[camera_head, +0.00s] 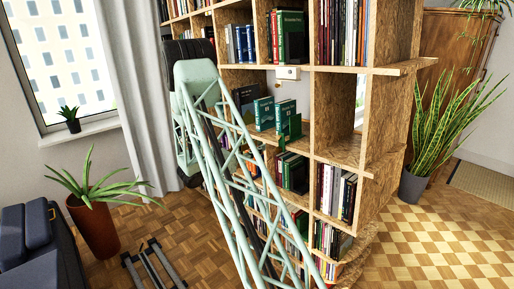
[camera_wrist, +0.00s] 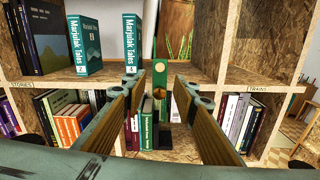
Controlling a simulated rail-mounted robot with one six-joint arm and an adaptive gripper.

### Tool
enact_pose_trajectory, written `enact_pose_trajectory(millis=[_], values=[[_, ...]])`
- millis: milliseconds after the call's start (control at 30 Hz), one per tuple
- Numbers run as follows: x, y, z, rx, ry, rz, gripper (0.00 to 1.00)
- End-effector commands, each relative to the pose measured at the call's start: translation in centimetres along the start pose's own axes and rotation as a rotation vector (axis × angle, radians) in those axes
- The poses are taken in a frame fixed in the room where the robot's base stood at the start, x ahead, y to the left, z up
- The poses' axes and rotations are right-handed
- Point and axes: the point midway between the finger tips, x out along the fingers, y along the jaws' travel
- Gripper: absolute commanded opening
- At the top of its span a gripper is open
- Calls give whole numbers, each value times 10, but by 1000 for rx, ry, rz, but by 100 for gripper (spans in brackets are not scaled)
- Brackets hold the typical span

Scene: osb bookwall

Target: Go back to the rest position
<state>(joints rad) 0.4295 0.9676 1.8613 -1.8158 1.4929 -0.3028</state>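My gripper (camera_wrist: 160,86) is open in the wrist view. Its two fingers reach forward, set well apart, towards the bookshelf. Nothing is held between them. A narrow green upright piece (camera_wrist: 160,72) shows beyond the gap between the fingertips; whether a finger touches it I cannot tell. Two teal "Marjulak Tales" books (camera_wrist: 84,47) and (camera_wrist: 132,44) stand on the shelf to the left of it. In the head view my lattice arm rises in front of the bookshelf (camera_head: 340,145), and I cannot make out the fingers there.
Lower compartments hold rows of books (camera_wrist: 245,118); one shelf edge is labelled TRAINS. In the head view, potted plants stand at left (camera_head: 97,225) and right (camera_head: 413,186). Patterned wooden floor (camera_head: 430,240) is open at right.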

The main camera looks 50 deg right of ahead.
Motion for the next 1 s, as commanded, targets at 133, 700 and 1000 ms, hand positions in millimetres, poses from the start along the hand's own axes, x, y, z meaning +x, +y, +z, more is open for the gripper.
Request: enact_pose_trajectory(millis=[133,700,1000], values=[[0,0,0,0,0,0,27],[-4,-5,9,17,10,-12,27],[-24,-27,42,88,56,-67,27]])
